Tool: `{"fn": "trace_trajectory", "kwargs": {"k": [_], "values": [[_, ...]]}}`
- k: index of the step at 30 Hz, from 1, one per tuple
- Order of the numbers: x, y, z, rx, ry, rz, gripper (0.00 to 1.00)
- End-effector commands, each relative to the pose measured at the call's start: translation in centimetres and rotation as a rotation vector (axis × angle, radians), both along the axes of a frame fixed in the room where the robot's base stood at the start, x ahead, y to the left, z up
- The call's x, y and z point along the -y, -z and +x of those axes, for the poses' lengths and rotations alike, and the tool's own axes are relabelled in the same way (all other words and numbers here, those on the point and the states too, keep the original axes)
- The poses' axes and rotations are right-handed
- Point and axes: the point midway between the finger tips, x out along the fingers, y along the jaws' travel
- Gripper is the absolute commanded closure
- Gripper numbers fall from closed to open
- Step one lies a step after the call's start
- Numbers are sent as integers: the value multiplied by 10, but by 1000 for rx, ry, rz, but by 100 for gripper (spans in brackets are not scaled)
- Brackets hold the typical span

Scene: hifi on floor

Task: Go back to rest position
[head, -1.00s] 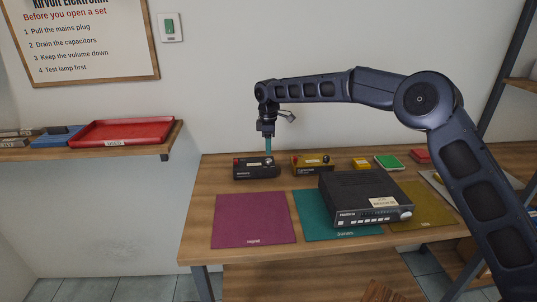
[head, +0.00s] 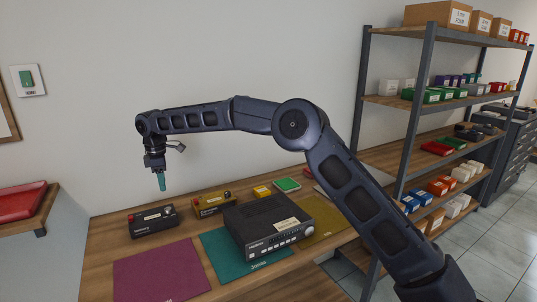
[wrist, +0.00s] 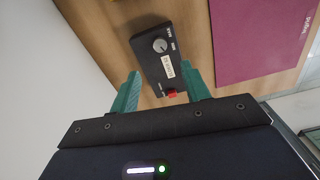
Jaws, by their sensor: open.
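My gripper (head: 161,182) hangs pointing down above the back left of the workbench, with its teal fingers in the air over a black box with a knob and a red part (head: 153,220). In the wrist view the two teal fingers (wrist: 162,92) are spread apart with nothing between them. The black box (wrist: 157,62) lies beyond the fingertips on the wooden top, clear of them. My arm is raised and bent across the bench.
The bench (head: 100,235) holds a yellow box (head: 212,204), a large black unit (head: 268,222), and magenta (head: 160,272), teal (head: 215,243) and olive (head: 325,218) mats. A stocked shelf rack (head: 425,95) stands right. A wall shelf with a red tray (head: 22,202) is left.

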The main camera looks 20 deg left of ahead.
Motion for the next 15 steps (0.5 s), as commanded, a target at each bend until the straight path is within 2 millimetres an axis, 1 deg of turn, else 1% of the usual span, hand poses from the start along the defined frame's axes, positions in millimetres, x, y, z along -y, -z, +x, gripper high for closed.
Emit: {"fn": "trace_trajectory", "kwargs": {"k": [2,4,7,11,14,15], "values": [[2,-2,3,2,6,0,53],[9,-9,10,8,22,4,53],[29,-26,27,23,67,11,53],[71,-54,59,49,159,20,53],[106,-74,82,70,235,28,53],[121,-82,90,77,266,31,53]]}}
